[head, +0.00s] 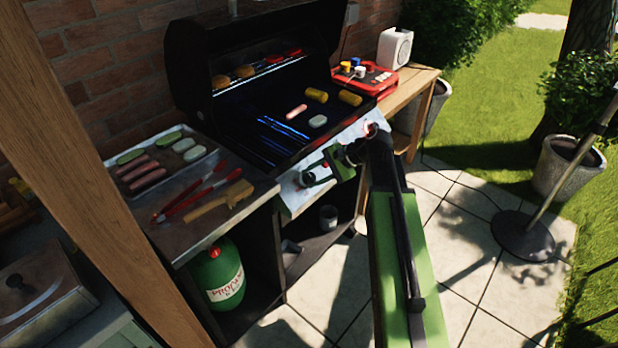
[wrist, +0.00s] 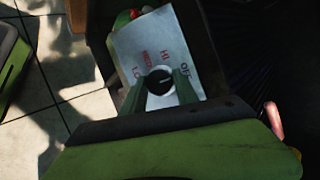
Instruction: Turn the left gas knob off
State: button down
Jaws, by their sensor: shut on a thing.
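The left gas knob (wrist: 158,81) is a round black knob on a pale panel (wrist: 137,44) marked HI, MED, LO and OFF in the wrist view. Its pale mark seems to point right, towards the OFF side, but it is small and dim. My gripper (wrist: 159,92) has its two green fingers on either side of the knob and is shut on it. In the head view my gripper (head: 313,178) is at the left end of the grill's front panel; the knob itself is hard to make out there. Blue flames show inside the left part of the grill (head: 268,157).
The grill's lid is open, with food on the grate and rack. A tray (head: 203,141), tongs (head: 192,196) and a brush (head: 215,202) lie on the left shelf. A green propane bottle (head: 218,275) stands below. A red case (head: 366,78) sits right.

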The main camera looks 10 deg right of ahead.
jog(key=shift+s+d+f, duration=0.1)
jog(key=shift+s, duration=0.05)
jog(key=c, duration=0.9)
grip_release()
jog(key=shift+c, duration=0.2)
jog(key=p+v, duration=1.1)
jog(key=v, duration=0.6)
jog(key=shift+r+p, duration=0.25)
jog(key=shift+p, duration=0.05)
jog(key=shift+d, duration=0.1)
